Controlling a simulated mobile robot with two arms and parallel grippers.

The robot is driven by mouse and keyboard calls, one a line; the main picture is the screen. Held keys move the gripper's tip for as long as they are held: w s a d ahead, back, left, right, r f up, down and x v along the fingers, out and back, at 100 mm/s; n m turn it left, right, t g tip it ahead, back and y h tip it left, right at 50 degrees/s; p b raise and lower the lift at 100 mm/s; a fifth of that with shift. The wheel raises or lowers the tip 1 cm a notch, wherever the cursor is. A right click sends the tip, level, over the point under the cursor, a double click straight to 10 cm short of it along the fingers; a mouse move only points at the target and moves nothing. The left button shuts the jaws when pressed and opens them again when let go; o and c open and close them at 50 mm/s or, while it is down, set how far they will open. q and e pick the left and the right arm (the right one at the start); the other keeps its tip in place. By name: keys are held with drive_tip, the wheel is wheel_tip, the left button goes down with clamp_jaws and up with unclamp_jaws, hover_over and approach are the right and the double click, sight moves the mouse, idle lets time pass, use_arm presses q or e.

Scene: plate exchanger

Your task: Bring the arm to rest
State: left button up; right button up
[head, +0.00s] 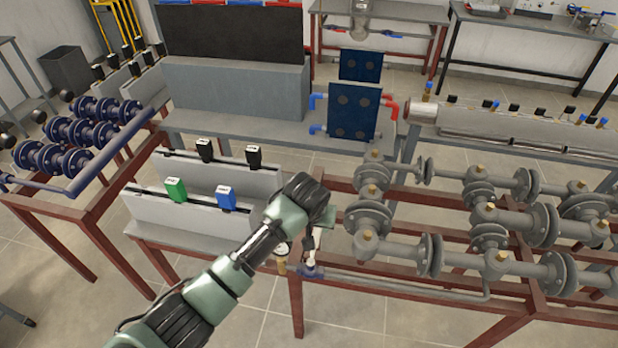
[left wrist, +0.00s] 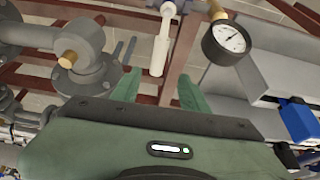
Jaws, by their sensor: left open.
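My left arm comes in from the lower left in the head view, and its green gripper (head: 320,238) is over the front frame, beside the grey flanged pipes. In the left wrist view the gripper (left wrist: 158,76) is open, its two green fingers apart. A white valve handle (left wrist: 161,45) lies ahead, its end in line with the gap between the fingertips; I see a gap on either side of it. The same white handle (head: 312,261) shows just below the gripper in the head view, partly hidden. My right gripper is in neither view.
A pressure gauge (left wrist: 227,41) is close to the right of the handle. Grey flanged pipes (head: 372,215) stand right of the gripper. A grey stand with a green block (head: 176,190) and a blue block (head: 226,197) is left. Blue plates (head: 352,112) stand behind.

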use_arm(q)
drive_tip(key=s+a+n+y, duration=0.1)
drive_tip(key=s+a, duration=1.2)
drive_tip(key=s, duration=0.3)
drive_tip(key=s+a, duration=1.3)
drive_tip(key=s, duration=0.2)
wheel_tip(320, 180, down, 31)
drive_tip(key=s+g+b, duration=0.2)
drive_tip(key=b, duration=0.2)
drive_tip(key=s+a+f+g+b, duration=0.1)
drive_tip(key=s+a+f+b, duration=0.1)
drive_tip(key=s+f, duration=1.4)
wheel_tip(320, 180, down, 2)
drive_tip(key=shift+s+a+b, duration=0.2)
drive_tip(key=shift+a+b, duration=0.05)
drive_tip(key=shift+b, duration=0.15)
